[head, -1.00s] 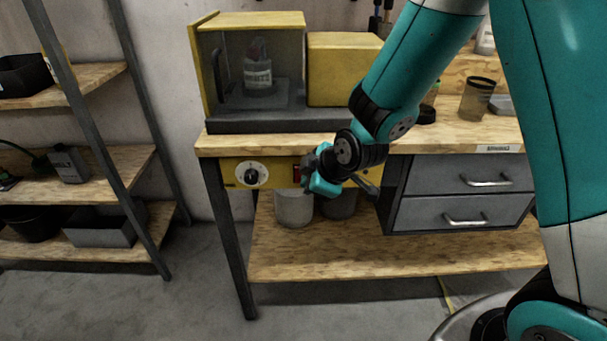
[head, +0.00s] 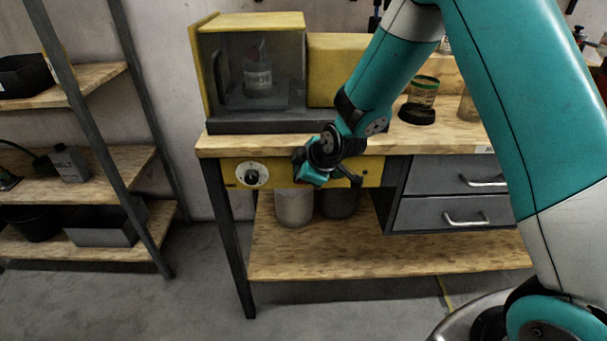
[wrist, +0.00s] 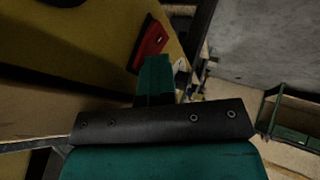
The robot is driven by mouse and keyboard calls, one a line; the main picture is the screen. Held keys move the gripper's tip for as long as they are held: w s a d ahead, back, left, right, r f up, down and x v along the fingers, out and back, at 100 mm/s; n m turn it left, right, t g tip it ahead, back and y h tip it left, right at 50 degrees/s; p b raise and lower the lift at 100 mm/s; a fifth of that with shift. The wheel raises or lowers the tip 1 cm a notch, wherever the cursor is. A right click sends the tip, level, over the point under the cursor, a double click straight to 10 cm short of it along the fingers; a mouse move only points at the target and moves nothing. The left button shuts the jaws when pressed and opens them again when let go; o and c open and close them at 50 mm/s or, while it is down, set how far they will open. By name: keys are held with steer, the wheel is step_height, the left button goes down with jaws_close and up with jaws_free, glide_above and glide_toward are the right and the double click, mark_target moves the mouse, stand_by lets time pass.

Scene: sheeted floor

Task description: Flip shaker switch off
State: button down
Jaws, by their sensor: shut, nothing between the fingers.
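The shaker (head: 245,20) is a yellow open-fronted cabinet on the workbench, with a labelled bottle (head: 258,78) inside. Below the bench top is a yellow control panel (head: 225,165) with a white-and-black dial (head: 252,176). My gripper (head: 309,176) is in front of this panel, right of the dial, and hides the switch in the head view. In the wrist view the red switch (wrist: 150,42) sits on the yellow panel. My shut, empty gripper (wrist: 156,66) has its teal fingertips right beside the switch's lower end. I cannot tell whether they touch, or the switch position.
Grey drawers (head: 455,190) are right of the panel. Pots (head: 294,207) stand on the lower wooden shelf (head: 350,255). A jar (head: 423,92) is on the bench top. A metal rack (head: 110,130) stands at the left. The floor in front is clear.

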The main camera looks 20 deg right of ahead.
steer(key=shift+r, duration=0.15)
steer(key=shift+r+p, duration=0.6)
steer(key=shift+r, duration=0.15)
steer(key=a+v, duration=0.1)
steer(key=v, duration=1.1)
steer(key=shift+s, duration=0.4)
steer(key=shift+f, duration=0.15)
